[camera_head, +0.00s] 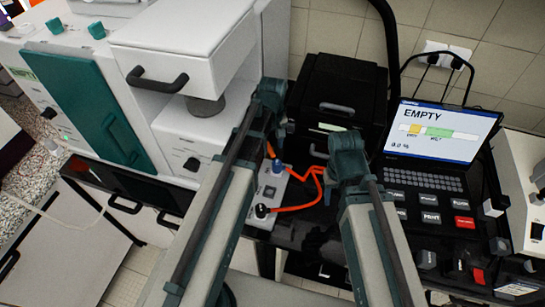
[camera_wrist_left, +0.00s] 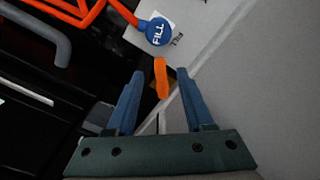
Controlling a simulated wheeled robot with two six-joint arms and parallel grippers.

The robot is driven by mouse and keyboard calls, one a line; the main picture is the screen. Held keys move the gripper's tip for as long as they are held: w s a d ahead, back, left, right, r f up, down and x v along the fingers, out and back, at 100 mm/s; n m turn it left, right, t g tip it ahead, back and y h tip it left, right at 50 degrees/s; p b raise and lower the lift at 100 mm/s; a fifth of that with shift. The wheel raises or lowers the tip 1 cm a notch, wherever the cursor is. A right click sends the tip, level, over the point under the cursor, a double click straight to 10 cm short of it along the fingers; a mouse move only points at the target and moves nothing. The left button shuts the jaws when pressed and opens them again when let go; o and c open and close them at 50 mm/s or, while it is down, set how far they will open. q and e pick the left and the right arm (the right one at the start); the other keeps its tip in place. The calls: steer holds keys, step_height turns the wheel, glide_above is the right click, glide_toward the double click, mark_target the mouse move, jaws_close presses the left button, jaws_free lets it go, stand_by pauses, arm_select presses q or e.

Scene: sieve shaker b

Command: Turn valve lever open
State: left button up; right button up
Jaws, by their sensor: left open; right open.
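The orange valve lever (camera_wrist_left: 161,78) stands between the two blue fingers of my left gripper (camera_wrist_left: 157,73) in the left wrist view. The fingers are open, with a gap on each side of the lever. A round blue FILL knob (camera_wrist_left: 158,31) sits just beyond it on a pale panel. In the head view, a small white valve box (camera_head: 267,191) with orange hoses lies below my left wrist, which hides most of the lever. My right gripper (camera_head: 346,148) hangs to the right of the box, seen from behind, with its fingers mostly hidden.
A black machine (camera_head: 338,95) stands behind the grippers. A screen (camera_head: 440,130) reading EMPTY and a button panel (camera_head: 428,208) are on the right. A large white machine (camera_head: 180,60) with a black handle is on the left, close to my left arm.

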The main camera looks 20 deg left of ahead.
mark_target(272, 153)
arm_select(q)
step_height(272, 153, down, 4)
steer(key=b, duration=0.2)
steer(key=shift+r+b, duration=0.2)
steer(key=shift+b, duration=0.1)
arm_select(e)
step_height(272, 153, down, 4)
steer(key=shift+r, duration=0.15)
arm_select(q)
jaws_close()
